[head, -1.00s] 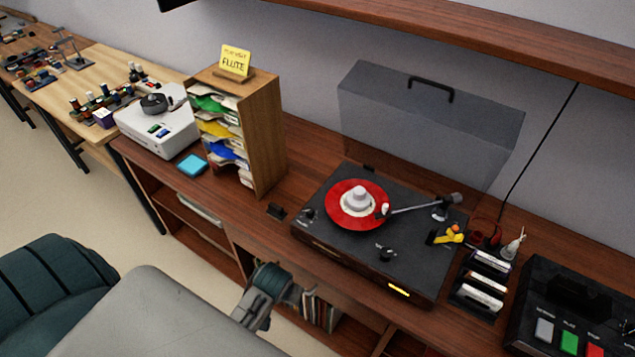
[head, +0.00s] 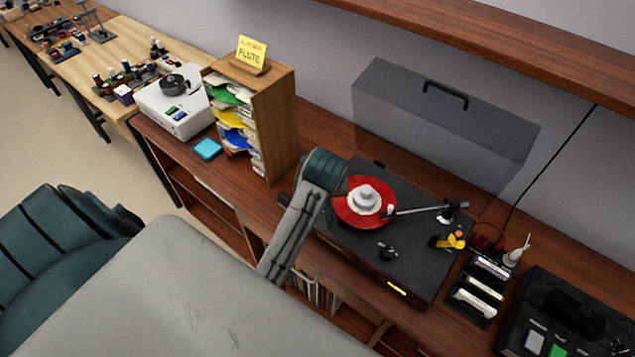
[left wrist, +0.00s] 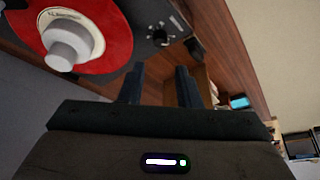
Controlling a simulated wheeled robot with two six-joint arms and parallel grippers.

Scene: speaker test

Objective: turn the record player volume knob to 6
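The record player (head: 425,270) is a black deck with a red record (head: 352,212) on it and its dark see-through lid raised. A dark knob (head: 387,250) sits near its front edge. Another dark knob with white scale marks (left wrist: 160,36) shows near a deck corner in the left wrist view; my arm hides that corner in the head view. I cannot read its setting or tell which knob is volume. My left gripper (left wrist: 160,82) is open and empty, its two fingers apart and pointing toward the marked knob without visible contact. My right gripper is not in view.
The tonearm (head: 425,208) and yellow-orange pieces (head: 448,241) are on the deck's right. A wooden paper sorter (head: 278,125) stands to the left. A black rack (head: 478,288) and a button box (head: 560,310) are at the right. A shelf (head: 500,40) overhangs the back.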

